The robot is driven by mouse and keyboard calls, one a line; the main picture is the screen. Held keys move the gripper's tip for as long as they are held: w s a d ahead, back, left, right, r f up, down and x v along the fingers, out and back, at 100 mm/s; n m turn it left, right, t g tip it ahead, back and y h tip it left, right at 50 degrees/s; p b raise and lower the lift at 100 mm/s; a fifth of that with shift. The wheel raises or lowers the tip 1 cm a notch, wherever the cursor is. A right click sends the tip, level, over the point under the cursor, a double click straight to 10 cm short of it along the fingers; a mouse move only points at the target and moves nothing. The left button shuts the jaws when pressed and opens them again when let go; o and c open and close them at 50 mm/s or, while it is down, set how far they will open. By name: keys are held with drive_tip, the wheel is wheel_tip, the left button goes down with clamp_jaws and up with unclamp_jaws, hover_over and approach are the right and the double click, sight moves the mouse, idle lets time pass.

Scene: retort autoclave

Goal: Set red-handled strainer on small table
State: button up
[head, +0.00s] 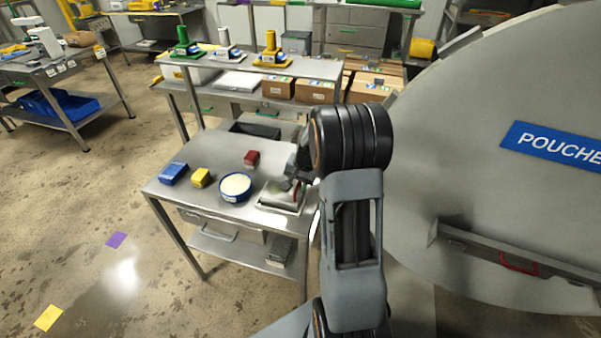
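A small metal table (215,152) stands in the middle of the head view. I cannot clearly make out a red-handled strainer. A red block-like item (251,158) lies toward the table's back. My gripper (290,184) is low over the table's right side, above a shallow pale tray (270,201). My arm hides part of that area. Whether the fingers are open or shut, or hold anything, is too small and dark to tell.
A blue block (173,172), a yellow block (201,178) and a blue-rimmed round bowl (235,188) stand on the table's front left. A shelf bench (318,66) is behind it. The large grey autoclave door (470,130) closes off the right. Floor at left is open.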

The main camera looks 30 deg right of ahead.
drive_tip(key=v, duration=1.3)
drive_tip(key=shift+b, duration=0.3)
drive_tip(key=s+a+r+n+t+h, duration=0.1)
drive_tip(key=s+a+n+t, duration=0.1)
drive_tip(key=s+a+n, duration=0.7)
drive_tip(key=shift+s+a+n+h, duration=0.4)
drive_tip(key=shift+s+a, duration=3.15)
drive_tip(key=shift+a, duration=0.4)
